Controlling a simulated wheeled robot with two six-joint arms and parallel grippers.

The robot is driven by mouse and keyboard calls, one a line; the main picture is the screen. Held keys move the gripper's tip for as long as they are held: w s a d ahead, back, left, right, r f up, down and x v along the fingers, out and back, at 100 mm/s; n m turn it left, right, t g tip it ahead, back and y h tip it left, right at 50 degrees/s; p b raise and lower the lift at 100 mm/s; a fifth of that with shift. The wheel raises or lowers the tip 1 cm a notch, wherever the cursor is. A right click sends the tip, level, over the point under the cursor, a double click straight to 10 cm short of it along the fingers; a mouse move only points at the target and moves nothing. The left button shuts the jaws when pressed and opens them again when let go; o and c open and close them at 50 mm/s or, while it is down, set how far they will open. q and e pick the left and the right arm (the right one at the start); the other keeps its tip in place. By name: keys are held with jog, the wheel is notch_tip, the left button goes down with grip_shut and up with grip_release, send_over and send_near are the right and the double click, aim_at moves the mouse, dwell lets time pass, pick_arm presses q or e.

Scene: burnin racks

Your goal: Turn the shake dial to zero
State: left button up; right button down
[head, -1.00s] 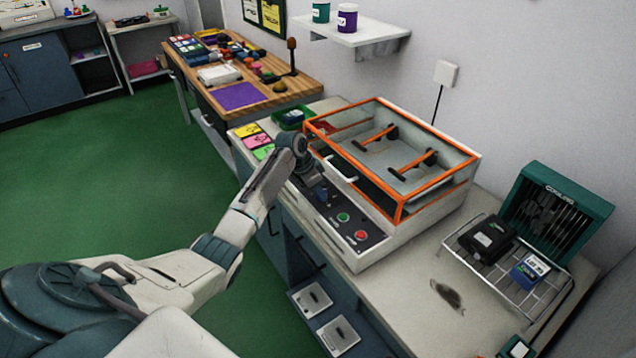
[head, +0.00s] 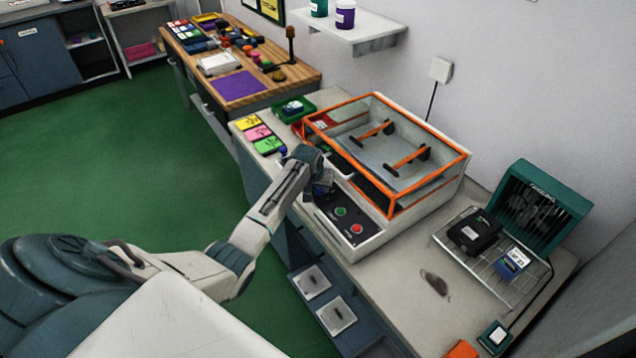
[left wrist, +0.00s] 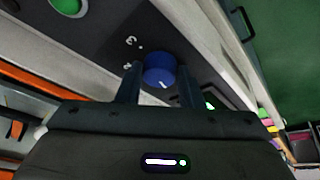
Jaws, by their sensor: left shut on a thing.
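The shake dial is a round blue knob (left wrist: 160,72) with a white pointer mark, set on a dark panel with white markings beside it in the left wrist view. My left gripper (left wrist: 158,80) has its two dark fingers on either side of the knob and is shut on it. In the head view my left gripper (head: 318,185) is at the left end of the control panel (head: 338,215) of the orange-framed shaker (head: 400,205). The arm hides the dial there. I cannot read the pointer's setting for certain. My right gripper is not in view.
A green button (head: 340,211) and a red button (head: 357,229) sit right of the dial on the panel. A wire rack (head: 478,275) with a black box and a blue box stands at the right. Coloured cards (head: 257,133) lie on the bench's left end.

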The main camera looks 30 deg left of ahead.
pick_arm(q)
jog(key=shift+w+d+r+n, duration=0.1)
jog(key=shift+n, duration=0.5)
jog(key=shift+n+y, duration=0.3)
jog(key=o, duration=1)
jog(key=shift+c, duration=0.2)
jog(key=b+v, duration=0.3)
jog(key=v, duration=0.7)
jog(key=shift+r, duration=0.4)
